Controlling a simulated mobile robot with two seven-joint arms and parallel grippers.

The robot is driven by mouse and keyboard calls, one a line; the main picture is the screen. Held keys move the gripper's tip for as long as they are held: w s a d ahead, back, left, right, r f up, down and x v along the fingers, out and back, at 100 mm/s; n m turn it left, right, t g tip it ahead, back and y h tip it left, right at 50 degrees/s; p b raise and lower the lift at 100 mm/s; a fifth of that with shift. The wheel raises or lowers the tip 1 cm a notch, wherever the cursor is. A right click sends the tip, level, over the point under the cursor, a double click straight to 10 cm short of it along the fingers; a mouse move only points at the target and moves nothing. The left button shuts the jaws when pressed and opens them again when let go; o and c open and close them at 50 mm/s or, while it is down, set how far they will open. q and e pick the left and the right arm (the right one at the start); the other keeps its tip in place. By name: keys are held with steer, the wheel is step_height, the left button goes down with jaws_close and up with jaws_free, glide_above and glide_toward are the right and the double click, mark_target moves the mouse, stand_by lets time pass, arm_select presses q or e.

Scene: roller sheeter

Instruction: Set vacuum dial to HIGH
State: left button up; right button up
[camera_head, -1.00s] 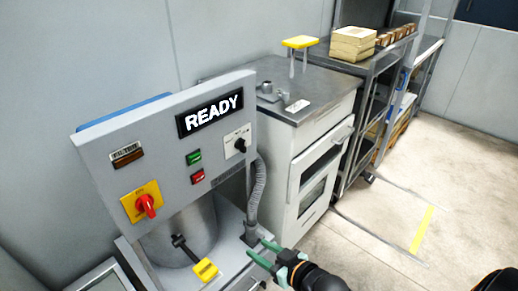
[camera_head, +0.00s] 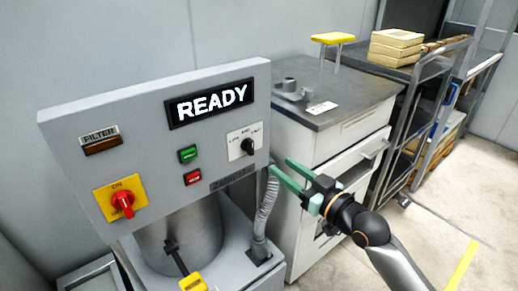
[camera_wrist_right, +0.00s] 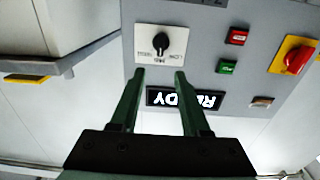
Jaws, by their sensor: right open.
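The vacuum dial is a small black knob (camera_head: 247,146) on a white label plate at the right side of the grey control panel (camera_head: 150,90). Its pointer's exact setting is too small to read. In the right wrist view the knob (camera_wrist_right: 161,43) appears upside down on its plate, beyond and roughly between my fingertips. My right gripper (camera_head: 282,175) has green fingers, is open and empty, and stands just right of and below the dial, apart from it. It also shows in the right wrist view (camera_wrist_right: 161,72). My left gripper is not in view.
The panel carries a READY display (camera_head: 209,103), green button (camera_head: 188,154), red button (camera_head: 193,177) and red rotary switch (camera_head: 123,203) on a yellow plate. A grey ribbed hose (camera_head: 266,205) hangs below the dial. A white cabinet (camera_head: 330,140) stands to the right.

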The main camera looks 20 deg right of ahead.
mark_target(253, 145)
steer(key=b+x, duration=0.1)
steer(key=x, duration=1)
steer(key=shift+w+a+f, duration=0.1)
steer(key=shift+w, duration=0.1)
jaws_close()
